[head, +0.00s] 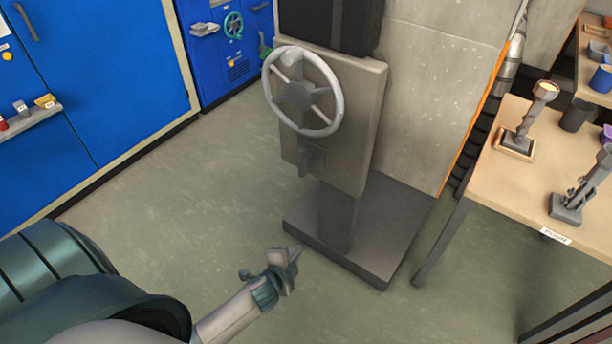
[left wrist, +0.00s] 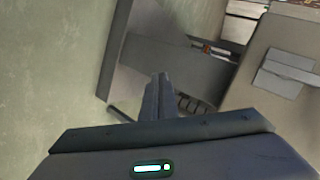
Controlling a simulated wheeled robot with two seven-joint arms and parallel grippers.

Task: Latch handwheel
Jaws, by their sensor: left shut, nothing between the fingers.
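The handwheel (head: 337,102) is a light grey spoked ring with a dark hub, on the front of a beige-grey pedestal panel (head: 360,120). A small grey latch piece (head: 309,158) sits on the panel below the wheel; what looks like the same piece shows at the right of the left wrist view (left wrist: 285,75). My left gripper (head: 292,255) is shut and empty, low in front of the pedestal base and apart from the wheel and latch. Its closed fingers show in the left wrist view (left wrist: 158,98). My right gripper is not in view.
The pedestal stands on a dark grey base plate (head: 390,230). A wooden table (head: 510,190) with grey stands on it is at the right. Blue cabinets (head: 120,70) with a small shelf (head: 35,118) line the left. The floor between the cabinets and pedestal is clear.

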